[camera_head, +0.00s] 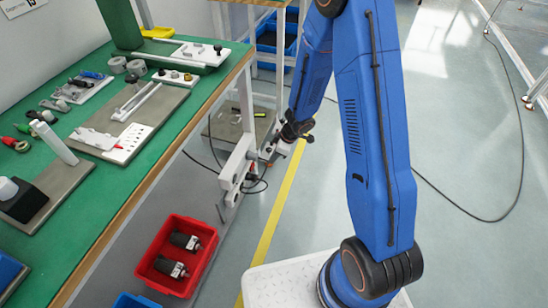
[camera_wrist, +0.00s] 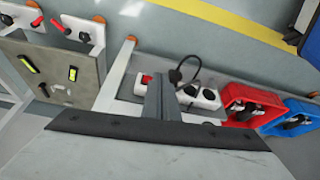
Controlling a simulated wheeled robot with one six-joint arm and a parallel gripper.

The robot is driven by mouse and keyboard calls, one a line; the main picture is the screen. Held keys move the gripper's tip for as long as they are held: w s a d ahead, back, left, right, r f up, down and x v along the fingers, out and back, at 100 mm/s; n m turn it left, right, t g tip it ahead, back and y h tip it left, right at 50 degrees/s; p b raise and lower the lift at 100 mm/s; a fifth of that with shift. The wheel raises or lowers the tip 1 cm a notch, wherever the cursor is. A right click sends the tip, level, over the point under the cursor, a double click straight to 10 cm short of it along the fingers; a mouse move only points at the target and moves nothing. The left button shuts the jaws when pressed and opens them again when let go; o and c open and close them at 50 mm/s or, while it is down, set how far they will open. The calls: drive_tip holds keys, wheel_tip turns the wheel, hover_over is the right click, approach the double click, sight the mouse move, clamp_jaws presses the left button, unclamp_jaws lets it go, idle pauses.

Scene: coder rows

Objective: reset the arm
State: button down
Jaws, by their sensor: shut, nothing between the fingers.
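My blue arm (camera_head: 377,130) rises from my base, bends at the top of the head view and comes down toward the bench's right side. My gripper (camera_head: 268,154) is at its lower end, beside the bench edge and below the level of the green top. In the wrist view the grey fingers (camera_wrist: 164,97) are together with nothing between them. A white power strip (camera_wrist: 205,98) with a red switch lies behind the fingers in that view. I cannot tell whether they touch it.
The green bench (camera_head: 165,125) holds plates, tools and small parts. A red crate (camera_head: 150,282) with dark motors stands on the floor by it, with a blue crate (camera_head: 135,300) nearer. A black cable (camera_head: 470,216) crosses otherwise open floor at right.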

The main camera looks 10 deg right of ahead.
drive_tip(key=shift+d+r, duration=0.1)
drive_tip(key=shift+r, duration=0.2)
idle(0.4)
drive_tip(key=w+d+r+m+t+h, duration=0.2)
drive_tip(key=d+r, duration=0.2)
drive_tip(key=r, duration=0.4)
drive_tip(key=w+d+r+m+t+h, duration=0.15)
drive_tip(key=d+r, duration=0.25)
drive_tip(key=r, duration=0.4)
drive_tip(key=s+d+r+m+t+h, duration=0.1)
drive_tip(key=s+d+r+m, duration=0.1)
drive_tip(key=s+d+r, duration=0.3)
drive_tip(key=d+r+m+t+h, duration=0.1)
drive_tip(key=d+r+m+h, duration=0.15)
drive_tip(key=r, duration=0.55)
drive_tip(key=s+a+r+m+y, duration=0.1)
drive_tip(key=s+r, duration=0.2)
drive_tip(key=s, duration=0.7)
drive_tip(key=s+a+r+m+g+y, duration=0.1)
drive_tip(key=s+r+m, duration=0.1)
drive_tip(key=s, duration=0.8)
drive_tip(key=s+a+r+m+g+y, duration=0.1)
drive_tip(key=s+r, duration=0.4)
drive_tip(key=s, duration=0.5)
drive_tip(key=shift+s+m, duration=0.15)
drive_tip(key=shift+m, duration=0.35)
drive_tip(key=shift+g, duration=0.25)
